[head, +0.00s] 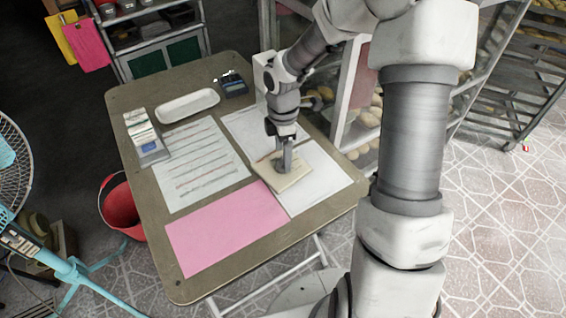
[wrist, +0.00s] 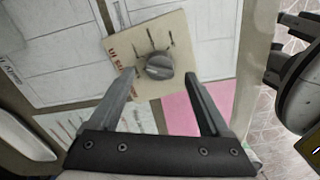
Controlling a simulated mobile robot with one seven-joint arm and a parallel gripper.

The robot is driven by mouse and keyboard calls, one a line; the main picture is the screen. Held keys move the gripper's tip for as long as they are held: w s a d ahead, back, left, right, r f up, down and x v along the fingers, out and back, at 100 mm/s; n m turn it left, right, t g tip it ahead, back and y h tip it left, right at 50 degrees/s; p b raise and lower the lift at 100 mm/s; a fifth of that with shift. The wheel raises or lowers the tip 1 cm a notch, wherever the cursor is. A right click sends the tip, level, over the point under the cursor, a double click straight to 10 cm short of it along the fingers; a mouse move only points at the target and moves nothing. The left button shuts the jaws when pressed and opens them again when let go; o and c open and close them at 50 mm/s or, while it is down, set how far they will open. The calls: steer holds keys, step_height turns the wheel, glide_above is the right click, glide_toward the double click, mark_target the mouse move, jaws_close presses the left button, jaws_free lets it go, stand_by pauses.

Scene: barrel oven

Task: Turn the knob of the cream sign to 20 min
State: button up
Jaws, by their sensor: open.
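The cream sign (wrist: 152,36) is a small square plate lying on the table, with dark tick marks and reddish lettering along one edge. Its grey round knob (wrist: 158,66) sits in the middle of the plate. In the head view the cream sign (head: 290,180) lies on the papers, and my gripper hides most of its knob. My gripper (wrist: 160,78) is open, with one finger on each side of the knob as the wrist view shows it. I cannot tell whether the fingers touch the knob. The tick labels are too small to read.
The table (head: 135,95) also bears white printed sheets (head: 200,165), a pink sheet (head: 225,230), a white tray (head: 187,104) and a card terminal (head: 233,84). A shelf frame with bread (head: 365,110) stands close behind the sign. A red bucket (head: 122,208) is at the left.

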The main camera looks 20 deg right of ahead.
steer(key=shift+f, duration=1.45)
steer(key=shift+c, duration=0.3)
jaws_close()
